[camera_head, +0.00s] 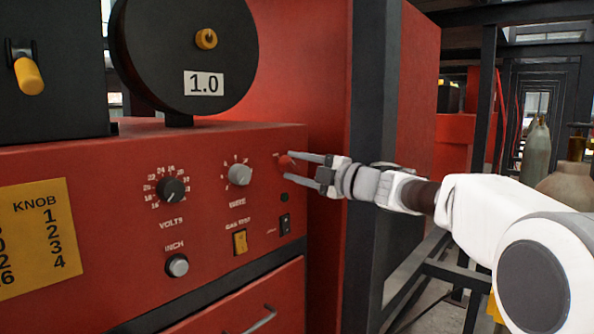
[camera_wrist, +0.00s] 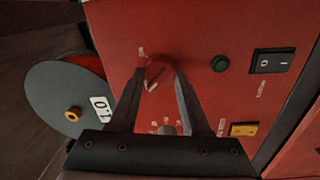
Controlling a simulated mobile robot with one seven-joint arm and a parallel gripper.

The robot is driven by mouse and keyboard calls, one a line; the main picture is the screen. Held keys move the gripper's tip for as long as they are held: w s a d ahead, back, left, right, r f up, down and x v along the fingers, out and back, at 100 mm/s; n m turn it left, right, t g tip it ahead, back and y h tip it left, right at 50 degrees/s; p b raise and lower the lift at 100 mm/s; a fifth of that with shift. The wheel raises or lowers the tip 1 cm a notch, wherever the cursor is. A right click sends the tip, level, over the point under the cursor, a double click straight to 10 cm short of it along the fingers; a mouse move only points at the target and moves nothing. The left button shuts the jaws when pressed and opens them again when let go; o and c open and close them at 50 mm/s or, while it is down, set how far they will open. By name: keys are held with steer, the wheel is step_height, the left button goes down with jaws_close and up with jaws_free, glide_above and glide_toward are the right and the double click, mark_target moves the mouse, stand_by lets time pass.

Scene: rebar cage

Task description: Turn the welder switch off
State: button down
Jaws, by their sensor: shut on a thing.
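The welder's red front panel (camera_head: 130,190) fills the left and middle of the head view. A small red rotary knob (camera_head: 284,162) sits at its upper right. In the wrist view this red knob (camera_wrist: 157,68) has a white pointer mark and small white lettering beside it. My gripper (camera_head: 289,167) is shut on the red knob, one finger on either side; its fingers also show in the wrist view (camera_wrist: 160,76). A black rocker switch (camera_head: 285,224) is lower on the panel; it also shows in the wrist view (camera_wrist: 271,62), marked 0 and I.
The grey wire knob (camera_head: 240,174) is just left of my fingers. The black volts knob (camera_head: 171,190), an inch button (camera_head: 177,265) and a yellow gas test switch (camera_head: 240,242) are nearby. A dark post (camera_head: 372,150) stands behind my wrist. Gas cylinders (camera_head: 537,150) stand at far right.

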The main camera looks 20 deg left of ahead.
stand_by(0.4)
steer(key=shift+c, duration=1.8)
jaws_free()
steer(key=b+v, duration=0.1)
steer(key=v, duration=1.6)
steer(key=shift+d+b, duration=0.2)
steer(key=shift+b, duration=0.15)
